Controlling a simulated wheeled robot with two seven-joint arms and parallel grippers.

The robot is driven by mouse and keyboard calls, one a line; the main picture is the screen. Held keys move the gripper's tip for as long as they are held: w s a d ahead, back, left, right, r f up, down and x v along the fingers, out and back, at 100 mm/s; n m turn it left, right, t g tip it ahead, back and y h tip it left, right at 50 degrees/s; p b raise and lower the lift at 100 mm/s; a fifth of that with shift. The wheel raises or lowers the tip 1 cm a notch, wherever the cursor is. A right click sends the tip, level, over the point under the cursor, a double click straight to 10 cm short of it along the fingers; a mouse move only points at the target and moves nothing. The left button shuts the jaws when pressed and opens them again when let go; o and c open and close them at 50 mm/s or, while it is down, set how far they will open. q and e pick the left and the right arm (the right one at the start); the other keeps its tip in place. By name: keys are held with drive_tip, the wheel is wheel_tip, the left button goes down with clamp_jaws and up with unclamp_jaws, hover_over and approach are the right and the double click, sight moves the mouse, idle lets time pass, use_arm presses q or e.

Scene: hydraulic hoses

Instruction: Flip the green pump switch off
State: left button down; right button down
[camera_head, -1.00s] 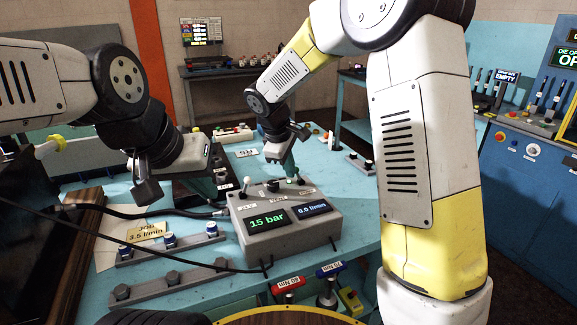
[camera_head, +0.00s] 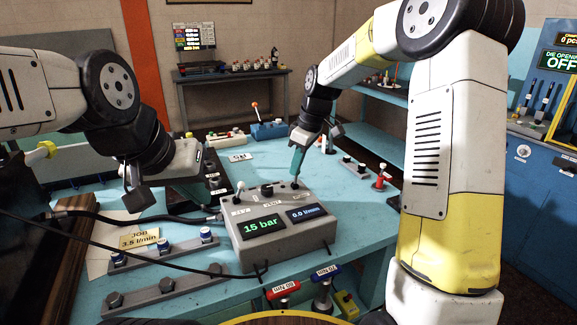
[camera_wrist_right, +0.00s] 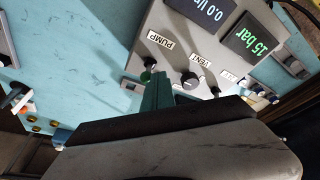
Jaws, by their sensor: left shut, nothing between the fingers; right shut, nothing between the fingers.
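The grey pump box (camera_head: 285,240) stands on the blue bench, its displays reading 15 bar and 0.0 l/min. My right gripper (camera_head: 295,178) is shut and empty, pointing down at the box's back right corner. Its teal fingers also show in the right wrist view (camera_wrist_right: 158,84), right beside the switch; contact is unclear. My left gripper (camera_head: 198,193) is shut and empty left of the box, partly hidden by its wrist.
A black knob (camera_head: 267,190) and a white-tipped lever (camera_head: 240,187) stand left of the pump switch on the box. Hoses and a fitting rail (camera_head: 165,252) lie to the left. A red valve (camera_head: 381,177) stands right of the box.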

drive_tip(key=shift+w+d+g+y, duration=0.2)
drive_tip(key=shift+d+g+y, duration=0.1)
drive_tip(key=shift+d+y, duration=0.3)
drive_tip(key=shift+a, duration=0.2)
drive_tip(key=shift+r, duration=0.8)
